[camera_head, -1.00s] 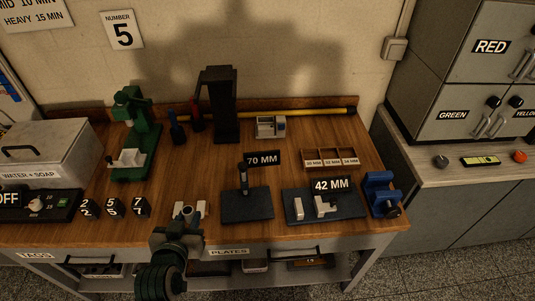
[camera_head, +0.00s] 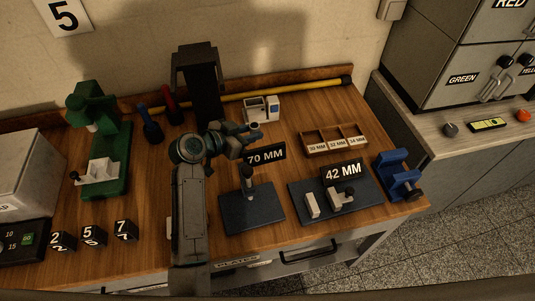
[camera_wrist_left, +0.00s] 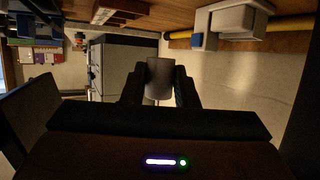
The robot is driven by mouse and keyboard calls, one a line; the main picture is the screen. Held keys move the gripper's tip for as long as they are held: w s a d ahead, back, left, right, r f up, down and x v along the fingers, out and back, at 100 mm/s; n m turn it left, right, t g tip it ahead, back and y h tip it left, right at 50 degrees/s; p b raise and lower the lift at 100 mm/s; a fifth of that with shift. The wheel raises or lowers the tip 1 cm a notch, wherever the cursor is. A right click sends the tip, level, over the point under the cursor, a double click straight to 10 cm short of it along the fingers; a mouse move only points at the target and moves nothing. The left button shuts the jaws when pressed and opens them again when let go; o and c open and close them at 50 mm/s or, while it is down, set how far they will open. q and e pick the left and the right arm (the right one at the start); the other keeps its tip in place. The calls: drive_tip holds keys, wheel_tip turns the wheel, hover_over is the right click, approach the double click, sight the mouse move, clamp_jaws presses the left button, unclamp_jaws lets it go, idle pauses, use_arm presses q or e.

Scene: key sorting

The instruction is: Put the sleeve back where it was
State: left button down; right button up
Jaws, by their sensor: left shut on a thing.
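The sleeve (camera_wrist_left: 160,78) is a plain grey cylinder. In the left wrist view it sits between the two dark fingers of my left gripper (camera_wrist_left: 160,88), which is shut on it. In the head view my left gripper (camera_head: 250,140) is over the bench, behind the 70 MM sign (camera_head: 265,155) and in front of the white and blue device (camera_head: 262,109). The sleeve is too small there to make out clearly. A wooden tray (camera_head: 308,138) with several compartments labelled 30, 32 and 34 MM stands right of the gripper. My right gripper is not in view.
A dark plate with a post (camera_head: 240,215) and the 42 MM plate (camera_head: 365,205) lie in front. A blue vise (camera_head: 398,175) is at the right edge. A tall black stand (camera_head: 197,70) and green press (camera_head: 120,150) stand left. A yellow bar (camera_head: 300,90) lies along the back.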

sight(257, 123)
use_arm(q)
drive_tip(key=w+d+m+g, duration=0.1)
drive_tip(key=w+d+r+m+g+h, duration=0.1)
drive_tip(key=d+g, duration=0.1)
drive_tip(key=shift+w+d+r+m+h, duration=0.1)
drive_tip(key=shift+w+d+m+h, duration=0.05)
drive_tip(key=shift+m+h, duration=0.2)
wheel_tip(257, 123, down, 4)
drive_tip(key=shift+f, duration=0.1)
drive_tip(key=shift+f+p, duration=0.35)
drive_tip(key=shift+f, duration=0.3)
wheel_tip(257, 123, down, 3)
drive_tip(key=shift+f+p, duration=0.15)
drive_tip(key=shift+p, duration=0.15)
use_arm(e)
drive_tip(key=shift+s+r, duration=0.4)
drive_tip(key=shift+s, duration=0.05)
